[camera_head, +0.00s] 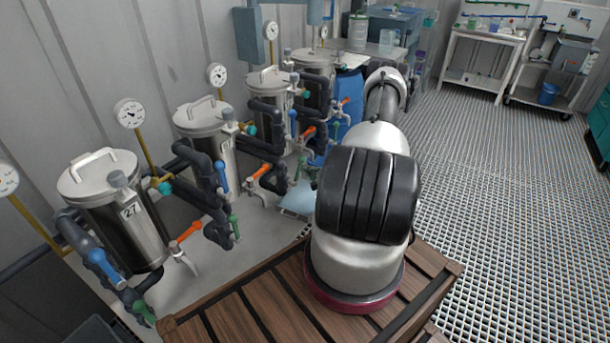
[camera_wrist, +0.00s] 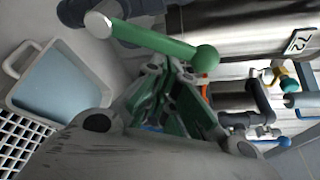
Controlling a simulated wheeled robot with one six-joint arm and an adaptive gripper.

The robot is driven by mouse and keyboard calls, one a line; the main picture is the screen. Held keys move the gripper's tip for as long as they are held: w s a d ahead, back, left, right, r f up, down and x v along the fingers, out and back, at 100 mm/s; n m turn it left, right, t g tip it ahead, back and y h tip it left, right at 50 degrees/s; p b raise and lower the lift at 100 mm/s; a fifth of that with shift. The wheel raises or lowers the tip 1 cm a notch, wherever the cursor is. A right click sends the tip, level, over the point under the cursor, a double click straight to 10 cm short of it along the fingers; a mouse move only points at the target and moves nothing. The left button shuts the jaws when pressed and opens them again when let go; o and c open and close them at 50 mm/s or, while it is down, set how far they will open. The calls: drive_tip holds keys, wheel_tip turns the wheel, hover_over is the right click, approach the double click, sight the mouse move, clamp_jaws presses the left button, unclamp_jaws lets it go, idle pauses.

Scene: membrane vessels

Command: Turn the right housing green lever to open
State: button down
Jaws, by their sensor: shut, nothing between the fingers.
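In the wrist view a green lever (camera_wrist: 150,42) lies across the top of the picture, from a pale round end at upper left to a round green knob at right. My gripper (camera_wrist: 168,72) is shut and empty, its grey and green fingers just below the lever's right half. I cannot tell whether they touch it. A steel housing (camera_wrist: 235,28) with a number label stands behind the lever. In the head view several steel housings stand in a row, the farthest (camera_head: 313,85) beside my arm. My gripper is largely hidden there by my arm.
A pale blue tray (camera_head: 298,198) lies on the floor near the pipes; it also shows in the wrist view (camera_wrist: 62,38). Dark pipes, blue levers (camera_head: 221,177) and orange levers (camera_head: 187,231) crowd the housings' fronts. The grating floor (camera_head: 500,200) at right is clear.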

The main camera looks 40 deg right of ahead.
drive_tip(key=shift+s+a+r+n+t+h, duration=0.15)
drive_tip(key=shift+s+a+r+n+t, duration=0.1)
drive_tip(key=shift+a+r+n, duration=0.35)
drive_tip(key=shift+s+a+r+n+t+h, duration=0.15)
drive_tip(key=shift+s+a+r+n, duration=0.1)
drive_tip(key=shift+a+r+n, duration=0.35)
drive_tip(key=shift+a+f, duration=0.1)
drive_tip(key=shift+a, duration=0.1)
approach(300, 167)
drive_tip(key=d, duration=0.4)
drive_tip(key=shift+s+f, duration=0.35)
drive_tip(key=shift+f, duration=0.05)
